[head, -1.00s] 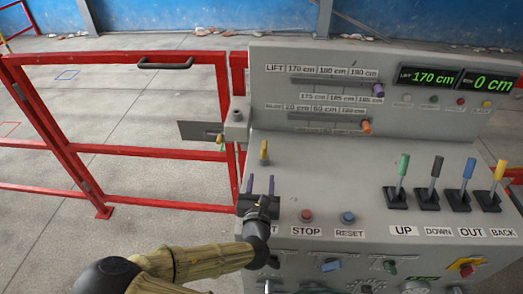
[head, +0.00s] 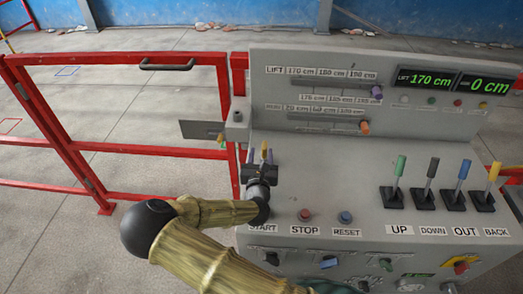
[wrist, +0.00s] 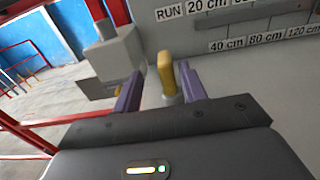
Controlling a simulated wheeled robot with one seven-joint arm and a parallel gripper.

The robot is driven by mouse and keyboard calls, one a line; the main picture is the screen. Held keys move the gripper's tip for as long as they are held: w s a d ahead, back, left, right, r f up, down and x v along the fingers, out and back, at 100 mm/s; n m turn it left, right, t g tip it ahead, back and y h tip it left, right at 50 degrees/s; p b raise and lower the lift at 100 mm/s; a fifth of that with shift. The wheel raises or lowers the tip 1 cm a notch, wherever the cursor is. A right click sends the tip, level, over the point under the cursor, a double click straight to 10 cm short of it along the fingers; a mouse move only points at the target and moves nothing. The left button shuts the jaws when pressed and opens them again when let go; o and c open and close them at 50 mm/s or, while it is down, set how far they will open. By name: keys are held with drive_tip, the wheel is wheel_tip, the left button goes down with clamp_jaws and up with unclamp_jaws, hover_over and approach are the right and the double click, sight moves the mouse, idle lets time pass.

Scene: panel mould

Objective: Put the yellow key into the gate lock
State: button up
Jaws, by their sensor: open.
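The yellow key (wrist: 167,75) stands upright on the grey console, at the left of its sloped top. In the wrist view it is between the two purple fingers of my gripper (wrist: 161,88), nearer the right one. The fingers are open, with a gap on the left side of the key. In the head view my gripper (head: 258,158) is at the key, which it mostly hides. The gate lock (head: 236,116) is a grey block at the gate's right post, with a dark plate beside it. It also shows in the wrist view (wrist: 115,55).
The red gate (head: 150,100) with a black handle (head: 167,65) stands left of the console. Several coloured levers (head: 445,185) stand at the right. The red STOP button (head: 305,214) and blue RESET button (head: 345,217) are right of my gripper.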

sight(265, 144)
drive_tip(key=shift+w+d+r, duration=0.1)
drive_tip(key=shift+w+d, duration=0.1)
drive_tip(key=shift+d, duration=0.05)
drive_tip(key=w, duration=0.1)
drive_tip(key=w+p, duration=0.2)
drive_tip(key=w, duration=0.1)
drive_tip(key=shift+w+d, duration=0.1)
drive_tip(key=shift+d, duration=0.25)
drive_tip(key=shift+w+a, duration=0.1)
drive_tip(key=shift+w, duration=0.25)
drive_tip(key=shift+w, duration=0.15)
clamp_jaws()
